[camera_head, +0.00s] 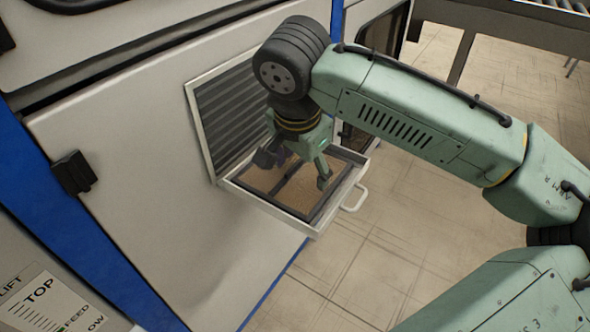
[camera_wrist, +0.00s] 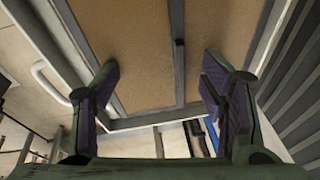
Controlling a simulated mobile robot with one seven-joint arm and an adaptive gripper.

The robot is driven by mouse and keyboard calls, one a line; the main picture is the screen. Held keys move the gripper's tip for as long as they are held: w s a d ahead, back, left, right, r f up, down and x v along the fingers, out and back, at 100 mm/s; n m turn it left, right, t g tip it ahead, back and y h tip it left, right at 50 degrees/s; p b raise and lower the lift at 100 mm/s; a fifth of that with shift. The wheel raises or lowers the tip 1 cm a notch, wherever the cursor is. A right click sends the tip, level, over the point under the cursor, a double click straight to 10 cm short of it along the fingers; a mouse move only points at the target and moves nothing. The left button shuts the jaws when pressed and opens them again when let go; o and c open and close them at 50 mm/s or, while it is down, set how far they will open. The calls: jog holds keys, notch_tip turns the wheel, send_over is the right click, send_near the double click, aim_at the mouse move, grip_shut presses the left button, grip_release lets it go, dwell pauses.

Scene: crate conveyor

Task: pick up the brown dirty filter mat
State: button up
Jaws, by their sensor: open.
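The brown filter mat (camera_head: 301,194) lies in a pulled-out white drawer (camera_head: 362,164) on the cabinet front. Dark bars cross over the mat, and one runs down its middle. My gripper (camera_head: 294,171) is open and points down over the drawer, with its fingers apart and nothing between them. In the wrist view the mat (camera_wrist: 135,42) shows as tan panels on both sides of a grey bar, beyond my open fingers (camera_wrist: 160,72). I cannot tell whether the fingertips touch the mat. My gripper hides part of the mat in the head view.
A louvred grille (camera_head: 228,112) stands right behind the drawer in the cabinet wall (camera_head: 140,150). The drawer has a white handle (camera_head: 355,198) on its outer side. A black latch (camera_head: 73,172) juts from the cabinet at left. The tiled floor (camera_head: 390,240) right of the drawer is clear.

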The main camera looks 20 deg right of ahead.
jog(key=shift+a+f, duration=0.25)
jog(key=shift+f, duration=0.1)
jog(key=c, duration=0.5)
jog(key=shift+w+a+f, duration=0.1)
jog(key=shift+a+f, duration=0.05)
grip_shut()
